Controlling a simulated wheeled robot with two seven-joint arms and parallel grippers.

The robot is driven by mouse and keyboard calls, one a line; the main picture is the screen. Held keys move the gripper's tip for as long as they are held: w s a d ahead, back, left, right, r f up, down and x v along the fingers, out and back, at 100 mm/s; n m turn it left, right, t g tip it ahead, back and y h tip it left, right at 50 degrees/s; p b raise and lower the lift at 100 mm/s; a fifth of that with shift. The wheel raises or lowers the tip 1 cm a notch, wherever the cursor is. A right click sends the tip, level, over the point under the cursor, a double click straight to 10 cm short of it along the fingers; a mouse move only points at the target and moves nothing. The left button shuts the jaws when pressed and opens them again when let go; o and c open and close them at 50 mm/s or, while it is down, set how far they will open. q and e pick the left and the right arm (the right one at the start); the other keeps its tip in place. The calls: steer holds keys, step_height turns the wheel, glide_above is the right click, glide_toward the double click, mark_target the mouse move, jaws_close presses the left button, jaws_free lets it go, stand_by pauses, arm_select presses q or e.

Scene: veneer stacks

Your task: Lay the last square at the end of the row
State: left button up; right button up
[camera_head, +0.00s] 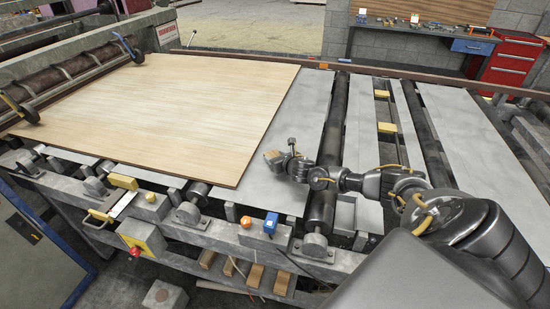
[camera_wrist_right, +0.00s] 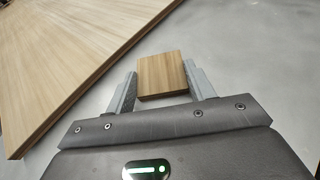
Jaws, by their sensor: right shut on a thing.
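A small wooden square (camera_wrist_right: 162,74) sits between the two fingers of my right gripper (camera_wrist_right: 161,88) in the right wrist view. The fingers are shut on its sides. In the head view my right gripper (camera_head: 281,160) is low over the grey metal plate, just right of the large veneer sheet (camera_head: 190,95). The square (camera_head: 272,156) shows small and partly hidden at its tip. I cannot tell whether the square touches the plate. No row of other squares can be made out in either view. My left gripper is not in view.
The grey plate (camera_head: 300,105) is bare beside the sheet's right edge. Dark rollers (camera_head: 333,120) and another grey plate (camera_head: 465,135) lie to the right.

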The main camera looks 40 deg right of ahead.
steer(key=shift+r+b, duration=0.3)
steer(key=shift+r, duration=0.2)
steer(key=s+a+r+b, duration=0.4)
steer(key=s+a+r, duration=0.4)
steer(key=s+r, duration=0.3)
steer(key=shift+a+r, duration=0.3)
steer(key=shift+r, duration=0.2)
